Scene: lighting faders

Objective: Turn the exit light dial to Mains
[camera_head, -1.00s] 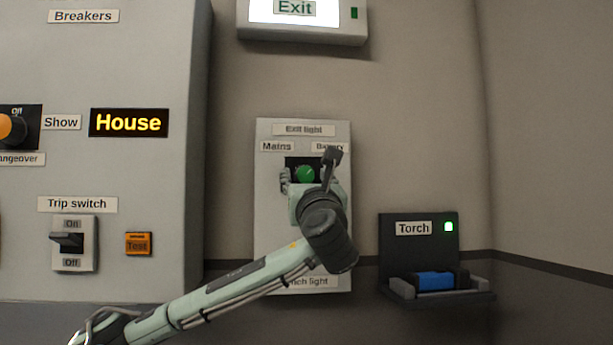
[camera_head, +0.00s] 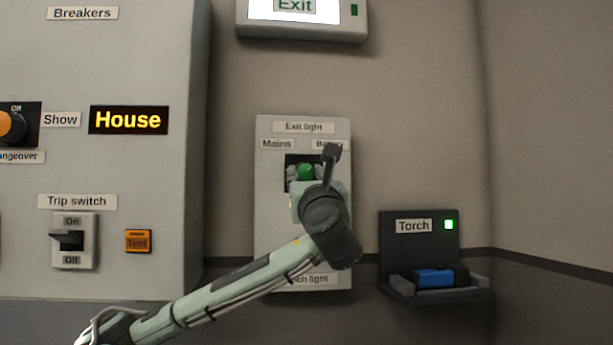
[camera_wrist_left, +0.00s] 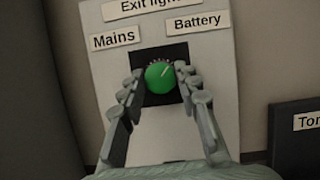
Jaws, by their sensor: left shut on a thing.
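The exit light dial is a green round knob (camera_wrist_left: 159,77) on a black square plate, and it also shows in the head view (camera_head: 305,172). Its pale pointer line slants up and right, toward the Battery label (camera_wrist_left: 198,22). The Mains label (camera_wrist_left: 114,39) is at upper left of the dial. My left gripper (camera_wrist_left: 158,79) is shut on the dial, one finger on each side of it. In the head view my left wrist covers the lower middle of the exit light panel (camera_head: 270,220). My right gripper is not in view.
A lit Exit sign (camera_head: 300,28) hangs above the panel. A torch holder (camera_head: 420,250) with a blue torch (camera_head: 434,278) is at right. The breaker cabinet (camera_head: 150,60) with a trip switch (camera_head: 70,240) and orange Test button (camera_head: 138,241) stands at left.

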